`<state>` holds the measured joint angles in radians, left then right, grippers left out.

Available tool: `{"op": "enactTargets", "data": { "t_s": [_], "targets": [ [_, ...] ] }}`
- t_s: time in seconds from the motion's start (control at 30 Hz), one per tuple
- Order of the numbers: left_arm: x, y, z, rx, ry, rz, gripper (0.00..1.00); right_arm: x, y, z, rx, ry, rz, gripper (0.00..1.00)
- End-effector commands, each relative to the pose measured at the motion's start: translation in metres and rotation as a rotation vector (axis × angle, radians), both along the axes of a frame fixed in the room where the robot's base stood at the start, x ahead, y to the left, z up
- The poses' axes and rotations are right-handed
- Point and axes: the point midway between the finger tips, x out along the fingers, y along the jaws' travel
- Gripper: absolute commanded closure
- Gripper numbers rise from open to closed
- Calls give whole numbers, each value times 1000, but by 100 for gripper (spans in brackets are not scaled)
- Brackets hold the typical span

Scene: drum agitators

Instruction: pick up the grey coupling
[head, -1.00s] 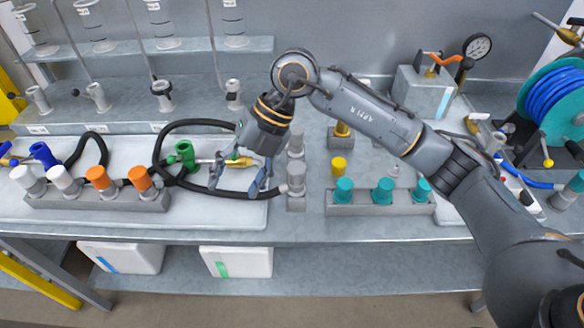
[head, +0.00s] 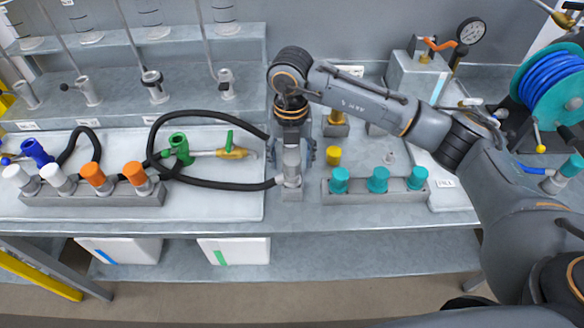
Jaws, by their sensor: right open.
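The gripper's palm hides what stands behind the coupling. My left gripper is not in view.
A black hose (head: 225,184) ends at the holder's left side. Teal couplings (head: 378,180) stand in a rack to the right, a yellow cap (head: 333,156) behind them. Orange (head: 133,172) and white couplings are at left. A green-handled valve (head: 230,149) lies on the white tray (head: 235,207).

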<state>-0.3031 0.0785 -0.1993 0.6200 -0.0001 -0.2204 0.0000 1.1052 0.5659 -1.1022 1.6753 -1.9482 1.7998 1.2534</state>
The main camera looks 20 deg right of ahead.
Motion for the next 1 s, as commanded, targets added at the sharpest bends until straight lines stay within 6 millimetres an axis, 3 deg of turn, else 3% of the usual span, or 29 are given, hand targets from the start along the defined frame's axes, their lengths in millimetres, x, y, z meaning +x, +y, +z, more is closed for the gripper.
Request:
{"op": "enactTargets", "data": {
  "t_s": [0.17, 0.3, 0.6, 0.9, 1.0],
  "targets": [
    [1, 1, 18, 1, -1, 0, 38, -1, -3, -24, -2, 8, -1, 37],
    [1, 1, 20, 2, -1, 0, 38, 0, -3, -42, 1, 4, 0, 37],
    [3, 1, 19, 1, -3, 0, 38, 1, -3, -47, 0, 1, 1, 39],
    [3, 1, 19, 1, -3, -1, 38, 1, -2, -47, 0, 1, 1, 100],
    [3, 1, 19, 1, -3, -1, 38, 1, -2, -46, 2, -1, 1, 100]
  ]
}}
